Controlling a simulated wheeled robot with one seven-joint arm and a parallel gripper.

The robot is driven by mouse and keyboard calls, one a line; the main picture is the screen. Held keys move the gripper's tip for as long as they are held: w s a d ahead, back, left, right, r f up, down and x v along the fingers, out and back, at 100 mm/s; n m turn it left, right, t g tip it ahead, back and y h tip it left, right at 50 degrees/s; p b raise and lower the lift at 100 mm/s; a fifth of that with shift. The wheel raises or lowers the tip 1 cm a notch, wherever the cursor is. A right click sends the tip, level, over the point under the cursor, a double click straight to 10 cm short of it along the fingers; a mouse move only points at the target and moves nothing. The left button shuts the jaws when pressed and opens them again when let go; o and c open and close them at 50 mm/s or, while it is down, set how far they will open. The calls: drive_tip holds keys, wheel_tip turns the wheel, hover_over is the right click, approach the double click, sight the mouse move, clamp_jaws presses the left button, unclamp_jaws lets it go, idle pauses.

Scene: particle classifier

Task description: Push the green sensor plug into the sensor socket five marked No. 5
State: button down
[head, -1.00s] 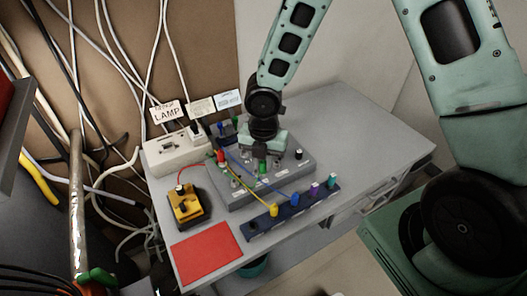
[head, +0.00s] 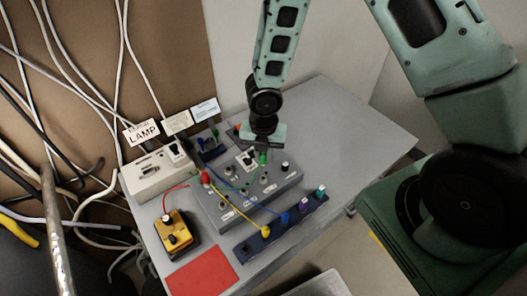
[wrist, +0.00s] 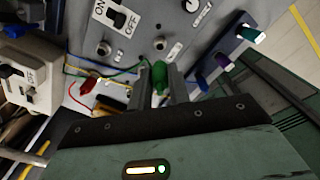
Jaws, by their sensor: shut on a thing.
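My gripper (head: 263,148) is above the back part of the grey control panel (head: 215,217). It is shut on the green sensor plug (head: 263,158), which points down. In the wrist view the green plug (wrist: 160,75) shows between my two fingers (wrist: 160,92), with a green cable running off left. Metal sockets sit in the panel face, one (wrist: 159,43) just beyond the plug and another (wrist: 103,48) to its left. Their labels are too small to read, so I cannot tell which is No. 5. The plug's tip is hidden, and I cannot tell whether it touches the panel.
A blue rack (head: 250,250) with yellow, blue, purple and teal plugs lies in front of the panel. A red plug (head: 205,177), white lamp box (head: 150,177), yellow box (head: 177,240) and red mat (head: 203,272) are left. The table's right side (head: 350,140) is clear.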

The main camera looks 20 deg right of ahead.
sight(263, 165)
drive_tip(key=shift+f+b, duration=2.35)
drive_tip(key=shift+f, duration=0.5)
drive_tip(key=shift+f+b, duration=1.05)
drive_tip(key=shift+f, duration=0.4)
drive_tip(key=c, duration=1.2)
unclamp_jaws()
drive_tip(key=shift+c, duration=0.2)
wheel_tip(263, 165, up, 18)
drive_tip(key=p, duration=0.3)
drive_tip(key=shift+f, duration=0.25)
